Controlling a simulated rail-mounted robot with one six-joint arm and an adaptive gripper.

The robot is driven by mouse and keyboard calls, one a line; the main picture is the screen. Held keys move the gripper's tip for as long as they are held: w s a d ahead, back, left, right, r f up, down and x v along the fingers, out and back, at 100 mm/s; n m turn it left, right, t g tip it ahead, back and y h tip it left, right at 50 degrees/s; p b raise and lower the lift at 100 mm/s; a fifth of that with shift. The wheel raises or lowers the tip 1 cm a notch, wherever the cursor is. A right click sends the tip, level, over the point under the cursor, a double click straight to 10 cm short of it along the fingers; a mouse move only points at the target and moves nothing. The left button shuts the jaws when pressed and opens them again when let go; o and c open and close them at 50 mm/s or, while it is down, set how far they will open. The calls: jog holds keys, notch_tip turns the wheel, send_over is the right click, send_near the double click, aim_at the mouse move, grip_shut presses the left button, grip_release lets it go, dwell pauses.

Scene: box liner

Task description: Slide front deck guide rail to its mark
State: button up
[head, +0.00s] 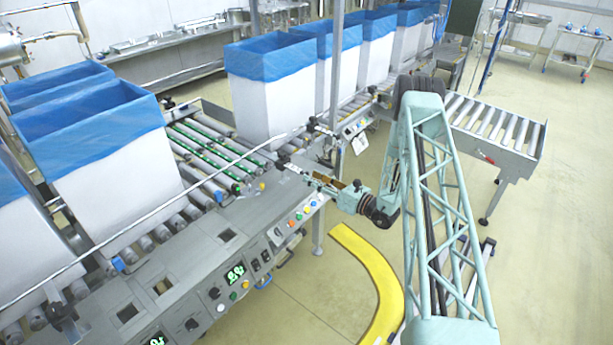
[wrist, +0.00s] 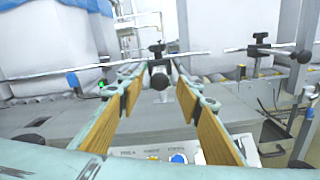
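The front deck guide rail is a long thin metal rod (head: 140,222) running along the near edge of the roller deck, in front of the lined boxes. In the wrist view the rod (wrist: 50,71) crosses the picture from left to right, held by clamps with black knobs. My gripper (head: 294,170) reaches in from the right over the deck's near side, close to one clamp. In the wrist view its tan-padded fingers (wrist: 160,75) are apart, and a black-knobbed clamp (wrist: 158,52) shows between their tips. I cannot tell whether they touch it. No mark can be made out.
White boxes with blue liners (head: 105,155) stand on the rollers behind the rail. A control panel (head: 240,278) with buttons and green displays lies along the deck's near side. A thin upright post (head: 336,80) rises by the deck. A yellow curved strip (head: 372,275) lies below.

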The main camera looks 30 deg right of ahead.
jog(key=shift+x, duration=1.95)
jog(key=shift+c, duration=0.3)
